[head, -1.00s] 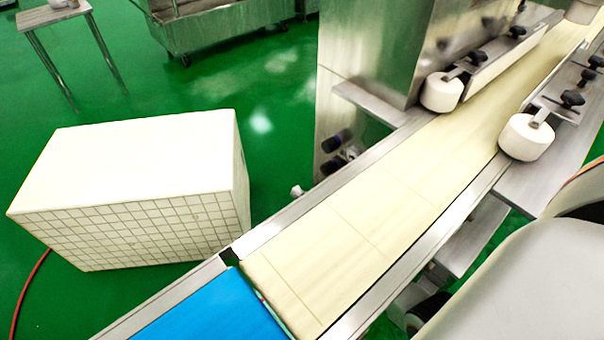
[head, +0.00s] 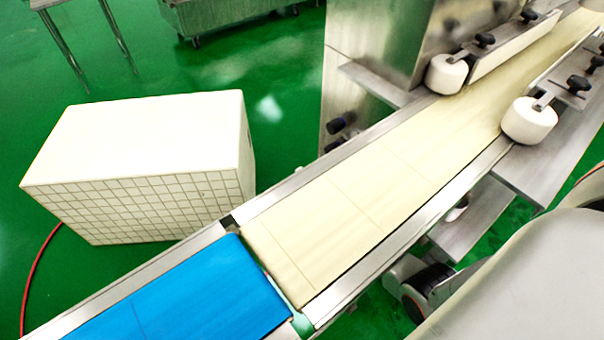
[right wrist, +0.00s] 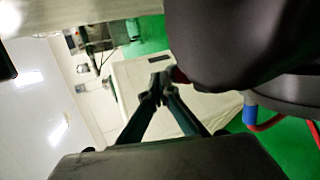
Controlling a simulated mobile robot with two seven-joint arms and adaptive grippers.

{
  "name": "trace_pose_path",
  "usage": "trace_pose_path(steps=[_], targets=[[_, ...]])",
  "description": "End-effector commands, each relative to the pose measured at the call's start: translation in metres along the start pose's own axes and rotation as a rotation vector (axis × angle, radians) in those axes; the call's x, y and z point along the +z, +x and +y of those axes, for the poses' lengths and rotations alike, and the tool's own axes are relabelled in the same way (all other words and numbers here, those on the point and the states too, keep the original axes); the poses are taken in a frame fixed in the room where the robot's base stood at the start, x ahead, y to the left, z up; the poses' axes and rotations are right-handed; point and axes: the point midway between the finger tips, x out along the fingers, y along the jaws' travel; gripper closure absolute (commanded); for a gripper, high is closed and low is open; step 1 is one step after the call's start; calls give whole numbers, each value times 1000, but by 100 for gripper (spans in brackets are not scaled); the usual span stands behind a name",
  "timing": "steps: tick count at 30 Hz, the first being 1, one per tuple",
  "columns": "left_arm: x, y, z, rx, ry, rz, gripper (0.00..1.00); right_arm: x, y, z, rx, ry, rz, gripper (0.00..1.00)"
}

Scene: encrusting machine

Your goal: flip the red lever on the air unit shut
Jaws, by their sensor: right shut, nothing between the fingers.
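In the right wrist view, my right gripper (right wrist: 158,68) is shut and empty, its two dark fingers meeting at the tips. A small dark red piece (right wrist: 181,75), perhaps the red lever, shows right beside the fingertips. I cannot tell whether they touch or how the lever is turned. Large dark rounded bodies (right wrist: 235,40), apparently the air unit, fill the upper right and hide most of it. A blue fitting (right wrist: 250,115) with a red hose (right wrist: 268,125) sits below them. The head view shows neither the lever nor either gripper.
In the head view, a conveyor with a cream belt (head: 355,210) and a blue belt (head: 185,295) runs diagonally. White rollers (head: 528,121) flank it. A white box with a grid side (head: 150,130) stands on the green floor, with a red hose (head: 32,270) beside it.

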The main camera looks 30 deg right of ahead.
Motion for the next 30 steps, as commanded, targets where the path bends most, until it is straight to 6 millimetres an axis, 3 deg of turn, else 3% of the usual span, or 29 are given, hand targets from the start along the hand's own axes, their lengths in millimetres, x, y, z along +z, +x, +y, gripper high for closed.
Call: trace_pose_path(steps=[8, 21, 30], targets=[[0, 0, 0, 1, 0, 0, 60, 1, -14, -1, 0, -2, -1, 100], [0, 0, 0, -1, 0, -1, 60, 0, -65, -1, 0, -1, 0, 100], [0, 0, 0, -1, 0, -1, 60, 0, -75, 0, -1, 0, 0, 100]])
